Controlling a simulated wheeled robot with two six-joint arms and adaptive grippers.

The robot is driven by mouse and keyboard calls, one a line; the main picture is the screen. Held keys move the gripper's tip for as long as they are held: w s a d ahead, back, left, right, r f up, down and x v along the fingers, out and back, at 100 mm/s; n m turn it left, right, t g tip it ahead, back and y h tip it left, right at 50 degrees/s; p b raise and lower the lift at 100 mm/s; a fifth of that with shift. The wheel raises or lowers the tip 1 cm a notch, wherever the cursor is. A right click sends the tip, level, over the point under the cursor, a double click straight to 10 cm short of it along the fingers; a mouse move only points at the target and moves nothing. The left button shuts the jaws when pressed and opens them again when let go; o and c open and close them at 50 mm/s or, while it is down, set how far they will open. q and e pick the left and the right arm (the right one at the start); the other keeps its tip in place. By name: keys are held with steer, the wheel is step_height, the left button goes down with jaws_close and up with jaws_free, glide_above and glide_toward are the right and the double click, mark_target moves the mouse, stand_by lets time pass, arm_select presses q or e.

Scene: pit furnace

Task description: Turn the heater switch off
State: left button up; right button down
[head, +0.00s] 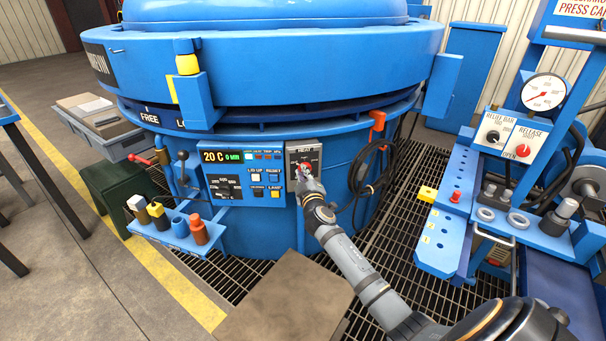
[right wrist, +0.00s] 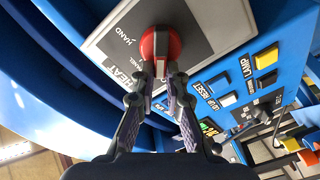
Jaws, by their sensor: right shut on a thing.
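The heater switch is a red rotary knob with a grey grip bar (right wrist: 160,45) on a grey plate marked HEAT (right wrist: 215,22). In the head view the plate (head: 292,148) sits at the right of the furnace's control panel, and the knob is partly hidden by my gripper. My right gripper (head: 302,170) reaches up to the plate from below right. In the right wrist view its two fingers (right wrist: 160,72) are closed on the knob's grip bar. HAND can be read beside the knob; other position words are hard to read. My left gripper is not in view.
A black cable (head: 372,175) hangs on an orange hook to the right. A small blue shelf (head: 180,230) with bottles stands at left. A brown box top (head: 285,300) lies below.

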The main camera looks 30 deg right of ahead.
steer(key=c, duration=1.4)
jaws_free()
steer(key=shift+a, duration=0.1)
steer(key=v, duration=1.2)
